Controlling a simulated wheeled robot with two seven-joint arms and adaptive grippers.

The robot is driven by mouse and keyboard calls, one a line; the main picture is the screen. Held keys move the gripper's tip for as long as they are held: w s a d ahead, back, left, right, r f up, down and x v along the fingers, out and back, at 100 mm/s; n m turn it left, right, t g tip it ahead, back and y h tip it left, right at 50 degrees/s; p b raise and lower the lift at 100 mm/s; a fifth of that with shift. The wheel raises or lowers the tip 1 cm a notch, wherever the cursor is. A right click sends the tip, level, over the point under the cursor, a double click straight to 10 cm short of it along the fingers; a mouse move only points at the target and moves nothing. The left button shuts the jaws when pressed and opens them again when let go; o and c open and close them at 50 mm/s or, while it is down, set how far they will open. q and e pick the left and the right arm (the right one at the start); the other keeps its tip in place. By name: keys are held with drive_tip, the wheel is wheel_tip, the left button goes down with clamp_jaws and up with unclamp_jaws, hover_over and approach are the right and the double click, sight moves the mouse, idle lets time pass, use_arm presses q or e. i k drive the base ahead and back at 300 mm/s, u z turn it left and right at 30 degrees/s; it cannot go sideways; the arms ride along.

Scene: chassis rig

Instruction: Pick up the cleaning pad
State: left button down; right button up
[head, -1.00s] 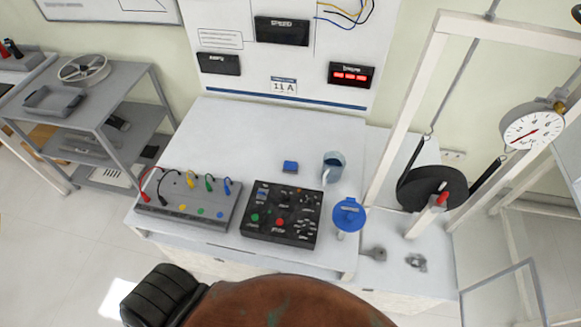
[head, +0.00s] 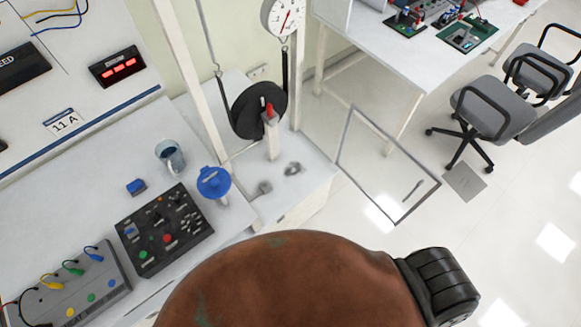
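A small blue block (head: 136,187), which looks like the cleaning pad, lies on the white bench top (head: 88,187). It sits behind the black control box (head: 163,231) and to the left of the grey-blue mug (head: 170,157). Nothing is touching it that I can see. Neither of my grippers is in the head view, so their state does not show.
A blue-topped item (head: 213,182) stands at the bench edge. A grey box with coloured leads (head: 75,287) is at lower left. A black wheel (head: 259,110) hangs in a white frame.

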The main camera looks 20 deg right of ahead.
sight(138, 185)
drive_tip(key=z, duration=1.15)
drive_tip(key=k, duration=0.7)
drive_tip(key=u, duration=0.85)
